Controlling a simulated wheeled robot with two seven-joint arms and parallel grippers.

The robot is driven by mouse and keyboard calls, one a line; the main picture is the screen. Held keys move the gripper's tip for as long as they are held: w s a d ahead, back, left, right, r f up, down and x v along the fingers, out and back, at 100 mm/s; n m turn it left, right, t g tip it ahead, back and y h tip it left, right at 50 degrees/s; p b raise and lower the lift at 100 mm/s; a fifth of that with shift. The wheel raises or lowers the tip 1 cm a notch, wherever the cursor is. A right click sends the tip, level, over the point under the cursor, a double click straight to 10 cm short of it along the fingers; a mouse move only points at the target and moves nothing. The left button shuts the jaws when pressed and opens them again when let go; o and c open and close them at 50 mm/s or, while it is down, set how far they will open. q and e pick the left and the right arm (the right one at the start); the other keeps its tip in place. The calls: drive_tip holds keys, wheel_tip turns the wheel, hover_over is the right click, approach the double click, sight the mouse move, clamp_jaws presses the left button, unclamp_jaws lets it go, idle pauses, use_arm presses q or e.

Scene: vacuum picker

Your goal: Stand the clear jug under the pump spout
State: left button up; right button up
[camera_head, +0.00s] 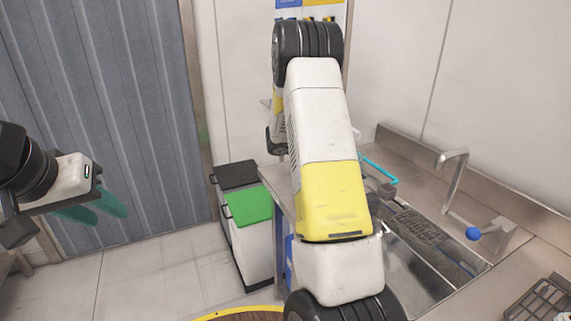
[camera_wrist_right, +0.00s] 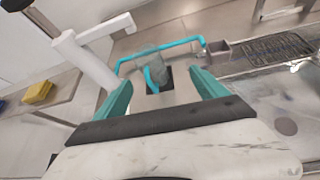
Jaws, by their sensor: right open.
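A clear jug (camera_wrist_right: 152,66) with a teal curved handle stands upright on the steel counter in the right wrist view, above a dark square patch. A white post with a side arm, which looks like the pump and spout (camera_wrist_right: 88,56), stands to its left. The jug appears beyond and between the teal fingers of my right gripper (camera_wrist_right: 160,90), which is open and apart from it. In the head view my right arm hides the jug and pump. My left gripper (camera_head: 94,210) is at the far left, its teal fingertips apart, with nothing seen between them.
A teal rail (camera_wrist_right: 165,50) runs behind the jug. The sink (camera_head: 420,262), a tap (camera_head: 455,175) and a blue knob (camera_head: 473,233) lie to the right. A yellow sponge-like block (camera_wrist_right: 39,92) is at left. Green-lidded (camera_head: 248,206) and black-lidded (camera_head: 235,174) bins stand below.

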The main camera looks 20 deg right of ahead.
drive_tip(key=s+a+r+m+t+y, duration=0.1)
drive_tip(key=s+a+r+m+y, duration=0.4)
drive_tip(key=s+a, duration=0.5)
drive_tip(key=s+a+r+m+t+y, duration=0.1)
drive_tip(key=s+a+r+m+y, duration=0.3)
drive_tip(key=s+a+m, duration=0.3)
drive_tip(key=s+a+r+m+t+y, duration=0.1)
drive_tip(key=s+a+r+m+y, duration=0.4)
drive_tip(key=s+a, duration=0.8)
drive_tip(key=shift+s+a+r+m+t+y, duration=0.15)
drive_tip(key=shift+a+r+m+t+y, duration=0.2)
drive_tip(key=shift+a+r+m, duration=0.35)
drive_tip(key=shift+r, duration=0.1)
